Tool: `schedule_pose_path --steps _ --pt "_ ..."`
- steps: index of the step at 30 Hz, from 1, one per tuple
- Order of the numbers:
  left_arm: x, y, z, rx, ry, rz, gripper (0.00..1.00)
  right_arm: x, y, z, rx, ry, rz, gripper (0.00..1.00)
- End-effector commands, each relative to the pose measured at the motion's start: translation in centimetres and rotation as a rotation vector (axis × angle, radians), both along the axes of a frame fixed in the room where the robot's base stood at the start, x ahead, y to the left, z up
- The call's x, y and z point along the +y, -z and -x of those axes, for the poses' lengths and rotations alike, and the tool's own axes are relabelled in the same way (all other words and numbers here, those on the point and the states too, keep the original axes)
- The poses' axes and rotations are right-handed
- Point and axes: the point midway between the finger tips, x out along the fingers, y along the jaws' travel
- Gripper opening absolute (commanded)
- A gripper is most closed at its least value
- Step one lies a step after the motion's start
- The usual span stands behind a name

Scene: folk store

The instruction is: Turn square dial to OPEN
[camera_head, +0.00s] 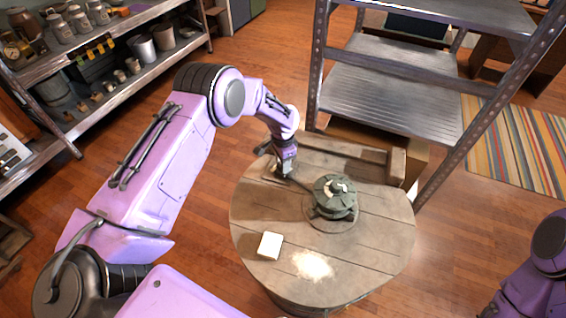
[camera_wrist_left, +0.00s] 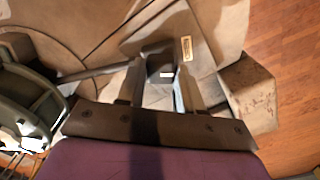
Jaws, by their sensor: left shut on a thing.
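My left gripper (camera_head: 284,172) reaches down to the back left of the round wooden table. In the left wrist view its fingers (camera_wrist_left: 160,72) are shut on a small squarish piece (camera_wrist_left: 166,73) with a pale face, which seems to be the square dial. The fingers cover much of it, and I cannot read its setting. In the head view the gripper hides this piece. A small label plate (camera_wrist_left: 186,48) shows just beyond the fingers. A dark green round device (camera_head: 335,197) with pale parts on top stands right of the gripper. My right gripper is not in view.
The round table (camera_head: 385,245) carries a pale block (camera_head: 270,245) at its front left and a bright patch (camera_head: 312,265) at the front. A metal shelf rack (camera_head: 395,95) stands close behind. A shelf with pots (camera_head: 105,65) is at the far left.

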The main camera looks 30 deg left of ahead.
Motion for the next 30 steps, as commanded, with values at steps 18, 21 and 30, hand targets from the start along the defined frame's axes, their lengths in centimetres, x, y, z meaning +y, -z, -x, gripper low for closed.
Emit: schedule_pose_path --steps 18,21,30 --pt "0.03 0.02 -0.03 0.000 -0.235 0.000 0.05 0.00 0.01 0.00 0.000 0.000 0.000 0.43" --pt "0.03 0.02 -0.03 0.000 -0.239 0.000 0.05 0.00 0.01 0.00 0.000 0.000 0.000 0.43" --pt "0.04 0.03 -0.02 0.000 -0.240 0.000 0.05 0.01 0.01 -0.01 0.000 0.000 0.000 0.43"
